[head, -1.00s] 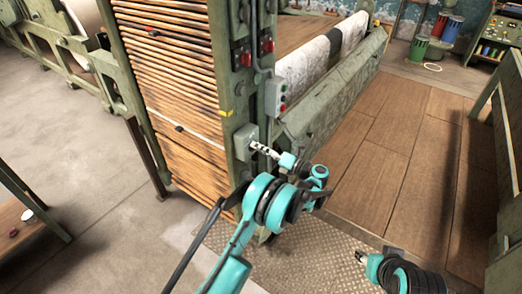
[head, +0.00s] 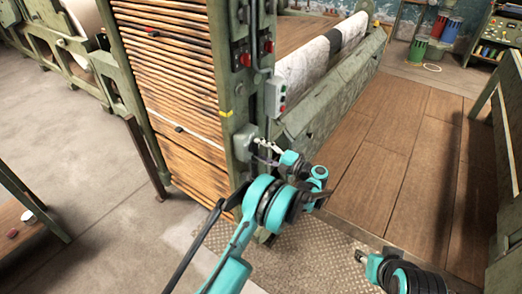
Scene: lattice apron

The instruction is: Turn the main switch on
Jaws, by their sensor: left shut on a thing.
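The main switch seems to be the grey box (head: 243,140) low on the green machine post, just below a yellow mark. My left gripper (head: 262,148) reaches it from the lower right. Its thin fingers are at the box's right side and are shut on a small part there, seemingly the switch handle. The fingers cover this handle, so I cannot tell its position.
Above stands a grey button box (head: 275,97) with red and green buttons. Red knobs (head: 244,60) sit higher on the post. A slatted wooden apron (head: 170,85) lies left of the post. Wooden floor (head: 400,140) is clear on the right.

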